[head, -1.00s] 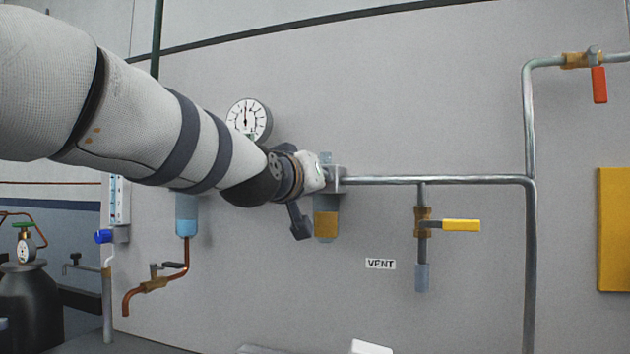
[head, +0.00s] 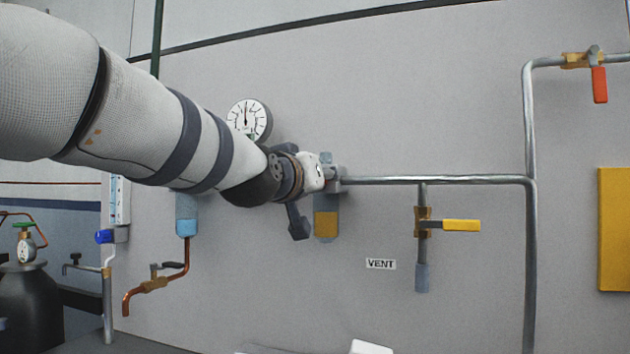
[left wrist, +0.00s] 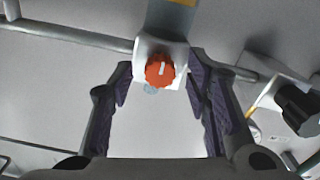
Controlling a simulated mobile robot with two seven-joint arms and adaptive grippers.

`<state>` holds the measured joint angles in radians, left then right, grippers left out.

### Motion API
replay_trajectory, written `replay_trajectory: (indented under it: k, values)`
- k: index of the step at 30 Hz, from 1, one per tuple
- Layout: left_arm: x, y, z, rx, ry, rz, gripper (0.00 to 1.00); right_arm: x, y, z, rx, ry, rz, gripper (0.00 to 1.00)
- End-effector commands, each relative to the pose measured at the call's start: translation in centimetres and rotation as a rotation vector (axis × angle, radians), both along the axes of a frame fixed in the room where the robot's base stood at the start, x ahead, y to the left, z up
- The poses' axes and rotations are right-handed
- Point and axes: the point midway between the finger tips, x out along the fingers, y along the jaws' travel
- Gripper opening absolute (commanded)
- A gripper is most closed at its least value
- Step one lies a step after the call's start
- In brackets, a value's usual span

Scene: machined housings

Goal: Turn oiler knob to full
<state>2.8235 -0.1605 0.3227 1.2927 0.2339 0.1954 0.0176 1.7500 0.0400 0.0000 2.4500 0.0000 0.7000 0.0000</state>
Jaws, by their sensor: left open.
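The oiler is on the wall pipe, with an amber-filled bowl (head: 326,223) hanging below its grey body. In the left wrist view, which looks upside down, its orange-red round knob (left wrist: 160,71) with a white pointer mark sits on the pale oiler body (left wrist: 152,45). My left gripper (left wrist: 160,82) is open, with one dark finger on each side of the knob and visible gaps between. I cannot tell from this view how far the fingertips are from it in depth. In the head view my left wrist hides the knob. My right gripper is not in view.
A round gauge (head: 249,119) and a blue bowl (head: 187,214) are close to my left arm. A black knob (left wrist: 300,107) is beside the fingers in the wrist view. A pipe (head: 440,180) with a yellow-handled valve (head: 461,226) runs right. The wall around the VENT label (head: 381,264) is clear.

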Motion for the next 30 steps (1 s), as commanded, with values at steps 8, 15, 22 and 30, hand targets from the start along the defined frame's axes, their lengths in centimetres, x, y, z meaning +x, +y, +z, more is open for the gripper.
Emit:
replay_trajectory:
  k: [8, 15, 22, 30]
  values:
    - [-3.2, 1.2, 0.1, -0.010, 0.002, -0.002, 0.44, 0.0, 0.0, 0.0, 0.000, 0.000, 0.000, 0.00]
    - [-6.6, 2.2, 0.0, -0.019, 0.004, -0.003, 0.44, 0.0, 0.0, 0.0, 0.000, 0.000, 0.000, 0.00]
    - [-10.6, 3.5, 0.0, -0.007, 0.003, -0.002, 0.44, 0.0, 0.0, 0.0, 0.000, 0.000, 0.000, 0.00]
    - [-11.5, 3.7, 0.0, 0.000, 0.001, 0.000, 0.44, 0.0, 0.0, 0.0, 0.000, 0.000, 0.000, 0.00]
